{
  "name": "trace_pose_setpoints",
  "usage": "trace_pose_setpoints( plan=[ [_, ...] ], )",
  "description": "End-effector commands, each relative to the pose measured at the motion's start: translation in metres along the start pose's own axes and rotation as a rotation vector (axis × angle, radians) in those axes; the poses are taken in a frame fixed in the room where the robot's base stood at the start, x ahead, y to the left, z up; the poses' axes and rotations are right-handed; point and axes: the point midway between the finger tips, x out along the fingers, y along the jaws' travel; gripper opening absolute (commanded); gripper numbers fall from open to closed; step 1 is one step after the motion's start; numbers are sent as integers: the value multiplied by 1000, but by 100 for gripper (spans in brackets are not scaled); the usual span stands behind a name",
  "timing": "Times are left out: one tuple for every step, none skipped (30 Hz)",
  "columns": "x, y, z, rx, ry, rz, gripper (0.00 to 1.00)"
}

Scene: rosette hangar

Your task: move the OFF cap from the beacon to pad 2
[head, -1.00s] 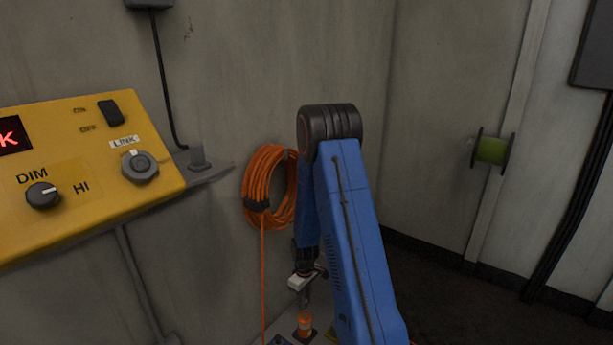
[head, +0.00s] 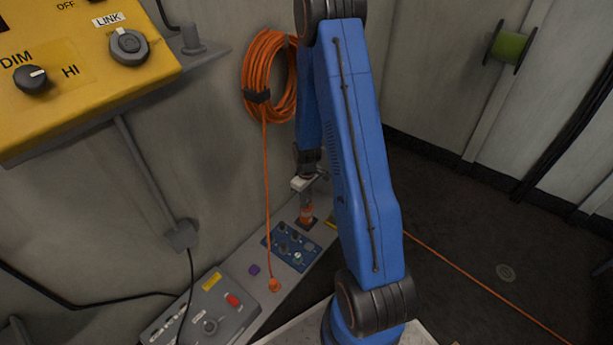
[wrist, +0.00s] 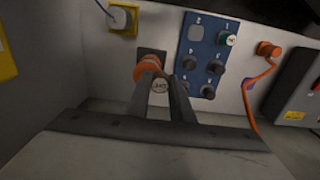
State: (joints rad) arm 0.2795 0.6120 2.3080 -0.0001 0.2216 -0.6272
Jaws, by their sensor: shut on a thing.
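My gripper (wrist: 161,88) is shut on the OFF cap (wrist: 159,86), a small round cap with a pale labelled top. The orange beacon (wrist: 147,66) is right behind the cap in the wrist view; I cannot tell whether the cap still touches it. In the head view my gripper (head: 309,184) is above the orange beacon (head: 307,214). The blue panel (wrist: 207,62) is beside the beacon. Its pad 2 (wrist: 196,33) is a bare pale square at the top left in the wrist view. The panel also shows in the head view (head: 275,241).
A pale-topped cap (wrist: 228,39) sits at position 1, with several dark knobs below. An orange plug (wrist: 268,49) with its cable is right of the panel. A grey box with a red switch (head: 233,300) stands nearer. A yellow console (head: 70,75) overhangs at the left.

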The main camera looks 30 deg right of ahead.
Motion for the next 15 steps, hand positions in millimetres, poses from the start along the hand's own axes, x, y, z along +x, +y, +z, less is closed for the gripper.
trace_pose_setpoints(
  plan=[
    [11, -12, 10, -2, -6, -5, 0],
    [18, -18, 16, -2, -6, -5, 0],
    [25, -26, 23, -2, -6, -4, 0],
    [30, -32, 29, -2, -6, -4, 0],
    [35, -38, 35, -2, -6, -4, 0],
    [41, -46, 42, -2, -6, -4, 0],
    [45, -51, 47, -2, -5, -4, 0],
    [48, -56, 52, -2, -5, -3, 0],
    [53, -61, 58, -2, -4, -3, 0],
    [55, -66, 62, -1, -5, -3, 0],
    [57, -69, 65, -1, -3, -2, 0],
    [59, -72, 69, -1, -3, -2, 0],
    [61, -74, 71, -1, -2, -1, 0],
    [62, -76, 73, -1, -2, -1, 0],
    [63, -78, 75, -1, -2, -1, 0]
  ],
)
